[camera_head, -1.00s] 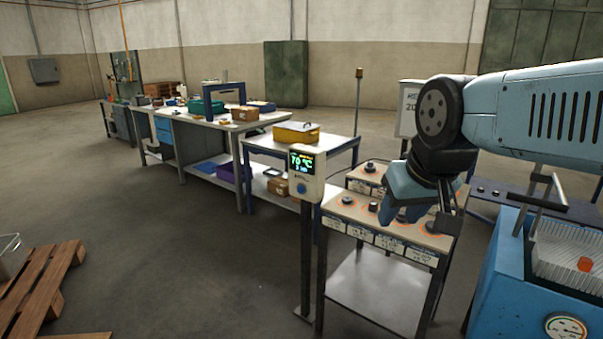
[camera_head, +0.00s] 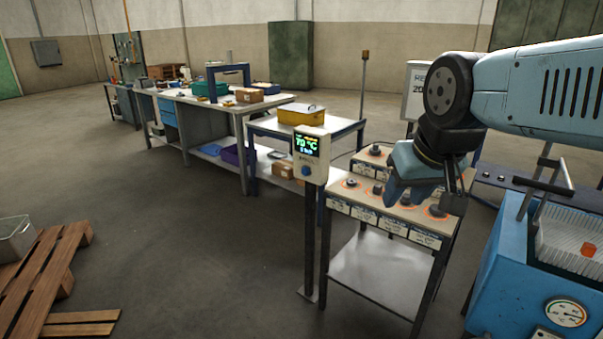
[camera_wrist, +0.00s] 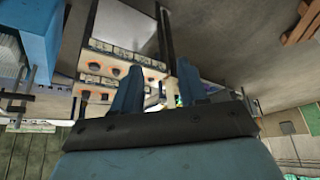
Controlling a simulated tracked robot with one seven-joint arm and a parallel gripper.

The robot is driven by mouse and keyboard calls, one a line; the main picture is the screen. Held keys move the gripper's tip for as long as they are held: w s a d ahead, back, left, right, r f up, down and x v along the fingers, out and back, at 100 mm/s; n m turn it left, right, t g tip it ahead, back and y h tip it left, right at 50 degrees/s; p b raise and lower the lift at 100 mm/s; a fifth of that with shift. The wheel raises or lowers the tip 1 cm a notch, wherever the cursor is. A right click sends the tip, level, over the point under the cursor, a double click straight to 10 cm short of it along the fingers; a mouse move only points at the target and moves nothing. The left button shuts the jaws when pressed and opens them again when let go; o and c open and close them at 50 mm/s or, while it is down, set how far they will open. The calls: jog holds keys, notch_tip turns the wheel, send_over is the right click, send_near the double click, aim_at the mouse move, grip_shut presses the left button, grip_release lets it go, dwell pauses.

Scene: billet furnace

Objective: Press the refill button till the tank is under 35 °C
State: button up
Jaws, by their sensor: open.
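A display box (camera_head: 311,155) on a dark post shows a green reading of about 70 °C. A round blue button (camera_head: 306,171) sits on its lower front; whether it is the refill button I cannot read. A blue tank (camera_head: 497,270) with a dial gauge (camera_head: 567,313) stands at the right edge, holding a pale ribbed rack. My gripper (camera_head: 408,200) is open and points down over the small labelled table, right of the display box and apart from it. Its two blue fingers also show in the wrist view (camera_wrist: 158,88), with nothing visible held between them.
The labelled table (camera_head: 385,275) has several dark knobs with orange rings on top. Behind it stands a cart with a yellow box (camera_head: 301,115). Workbenches run to the back left. A wooden pallet (camera_head: 40,270) lies at lower left. The floor between is clear.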

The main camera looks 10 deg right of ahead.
grip_shut()
dwell(0.3)
dwell(1.4)
